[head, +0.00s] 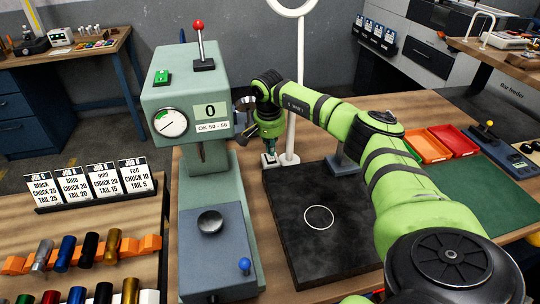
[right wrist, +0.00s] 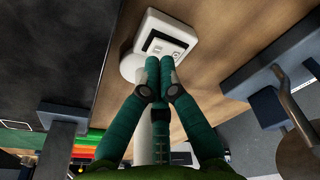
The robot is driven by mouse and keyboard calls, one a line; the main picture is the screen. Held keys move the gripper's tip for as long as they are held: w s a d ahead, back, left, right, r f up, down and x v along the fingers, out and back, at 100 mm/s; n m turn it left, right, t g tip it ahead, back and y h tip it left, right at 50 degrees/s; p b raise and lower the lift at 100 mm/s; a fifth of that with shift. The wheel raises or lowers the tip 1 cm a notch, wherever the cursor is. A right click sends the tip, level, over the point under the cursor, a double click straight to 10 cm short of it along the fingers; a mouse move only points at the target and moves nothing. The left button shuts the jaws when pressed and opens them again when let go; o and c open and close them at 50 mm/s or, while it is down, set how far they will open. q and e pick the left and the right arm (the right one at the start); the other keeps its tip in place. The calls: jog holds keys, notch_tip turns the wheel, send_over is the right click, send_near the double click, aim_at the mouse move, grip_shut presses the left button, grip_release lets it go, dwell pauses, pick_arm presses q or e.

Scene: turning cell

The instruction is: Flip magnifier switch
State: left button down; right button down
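The magnifier is a white ring on a thin white post (head: 300,50), standing behind the dark square plate; only the lower part of its ring shows. A small white switch box (head: 269,160) sits at the post's foot, partly hidden by my gripper. In the right wrist view the switch box (right wrist: 183,32) shows a dark frame around a pale rocker with small marks. My right gripper (head: 268,150) points down at it. Its green fingers (right wrist: 160,65) are together and empty, with the tips over the near edge of the rocker. Whether they touch cannot be told. My left gripper is out of view.
A green press (head: 160,95) with a dial stands close to the left of my right gripper. The dark plate (head: 330,245) with a white circle lies in front. Red and orange trays (head: 428,146) and a green mat (head: 490,195) lie to the right.

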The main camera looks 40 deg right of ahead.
aim_at(271, 159)
jog(key=shift+f+b, duration=0.7)
jog(key=shift+f, duration=0.4)
dwell(0.7)
jog(key=shift+r+p, duration=2.85)
jog(key=shift+r, duration=0.75)
jog(key=shift+f, duration=0.1)
